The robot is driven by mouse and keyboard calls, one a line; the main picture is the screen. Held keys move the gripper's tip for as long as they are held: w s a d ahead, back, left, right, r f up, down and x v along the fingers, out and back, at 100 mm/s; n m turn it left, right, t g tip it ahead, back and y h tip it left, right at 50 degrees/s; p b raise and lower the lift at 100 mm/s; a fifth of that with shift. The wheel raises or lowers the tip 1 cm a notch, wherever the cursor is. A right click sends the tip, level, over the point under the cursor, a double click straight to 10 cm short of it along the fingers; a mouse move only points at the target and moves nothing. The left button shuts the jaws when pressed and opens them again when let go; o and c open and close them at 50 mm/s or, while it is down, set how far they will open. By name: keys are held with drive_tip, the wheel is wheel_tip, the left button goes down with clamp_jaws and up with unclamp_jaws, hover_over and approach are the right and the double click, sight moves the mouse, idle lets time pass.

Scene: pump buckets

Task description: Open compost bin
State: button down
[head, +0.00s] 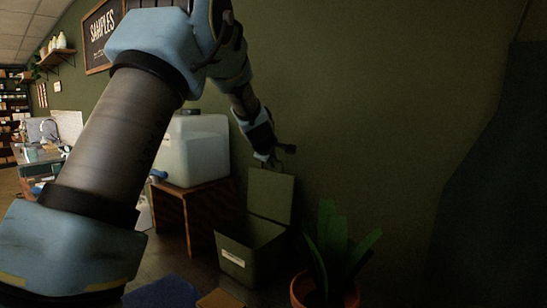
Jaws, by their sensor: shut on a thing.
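The compost bin (232,258) is a dark green box with a pale label on its front. It stands on the floor against the green wall, and its dark inside shows from above. Its lid (270,193) stands upright at the back of the bin, swung up from the opening. My gripper (273,161) is at the lid's top edge and is shut on the lid. The fingertips are small and dark here, so the exact contact is hard to make out.
A potted plant (335,250) in an orange pot stands close to the right of the bin. A wooden stand (196,213) with a white tank (193,150) is to the left. A blue mat (163,292) lies on the floor at the front.

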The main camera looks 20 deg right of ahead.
idle(0.3)
drive_tip(key=c, duration=0.9)
unclamp_jaws()
drive_tip(key=v, duration=1.1)
drive_tip(key=shift+w, duration=0.15)
